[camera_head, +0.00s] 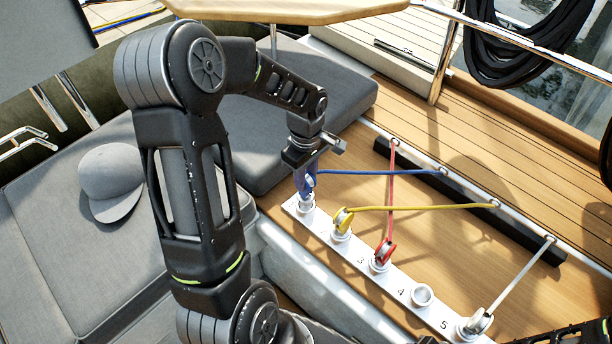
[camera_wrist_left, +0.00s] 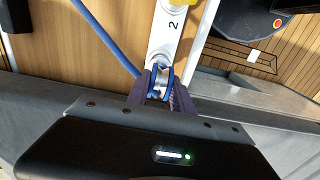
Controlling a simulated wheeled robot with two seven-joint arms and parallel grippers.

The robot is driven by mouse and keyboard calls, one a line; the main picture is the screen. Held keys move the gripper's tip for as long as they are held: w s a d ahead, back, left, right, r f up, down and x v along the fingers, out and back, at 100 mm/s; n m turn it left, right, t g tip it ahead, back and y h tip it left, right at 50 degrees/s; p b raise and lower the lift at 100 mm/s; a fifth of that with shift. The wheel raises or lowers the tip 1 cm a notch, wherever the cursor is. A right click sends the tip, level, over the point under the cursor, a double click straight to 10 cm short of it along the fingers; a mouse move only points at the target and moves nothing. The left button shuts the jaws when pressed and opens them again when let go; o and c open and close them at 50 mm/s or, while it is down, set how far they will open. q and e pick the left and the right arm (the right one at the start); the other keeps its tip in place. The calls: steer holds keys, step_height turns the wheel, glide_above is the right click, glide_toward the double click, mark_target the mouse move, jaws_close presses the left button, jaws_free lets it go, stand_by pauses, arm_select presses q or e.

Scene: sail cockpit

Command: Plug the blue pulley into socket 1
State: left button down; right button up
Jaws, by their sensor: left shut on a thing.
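My left gripper (camera_head: 306,182) is shut on the blue pulley (camera_head: 311,181), just over the far-left end of the white socket strip (camera_head: 401,294). Socket 1 (camera_head: 305,206) is a ring at that end, directly under the pulley; I cannot tell whether the pulley is seated in it. In the left wrist view, the blue pulley (camera_wrist_left: 161,84) sits between the fingers, close to the strip (camera_wrist_left: 165,45), and hides socket 1. The blue rope (camera_head: 380,172) runs from the pulley to the rail. A dark part at the bottom right (camera_head: 570,334) may be my right gripper; its jaws are unclear.
A yellow pulley (camera_head: 342,220) is at socket 2, a red one (camera_head: 382,254) at socket 3, and a grey one (camera_head: 477,322) at socket 5. Socket 4 (camera_head: 422,295) is empty. The yellow and red ropes cross. Grey cushions and a cap (camera_head: 110,182) lie left.

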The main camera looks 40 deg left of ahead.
arm_select(q)
steer(key=shift+f+b, duration=1.5)
steer(key=shift+f, duration=0.35)
steer(key=c, duration=1)
jaws_free()
steer(key=shift+c, duration=0.2)
steer(key=shift+r, duration=0.1)
steer(key=shift+r, duration=3.85)
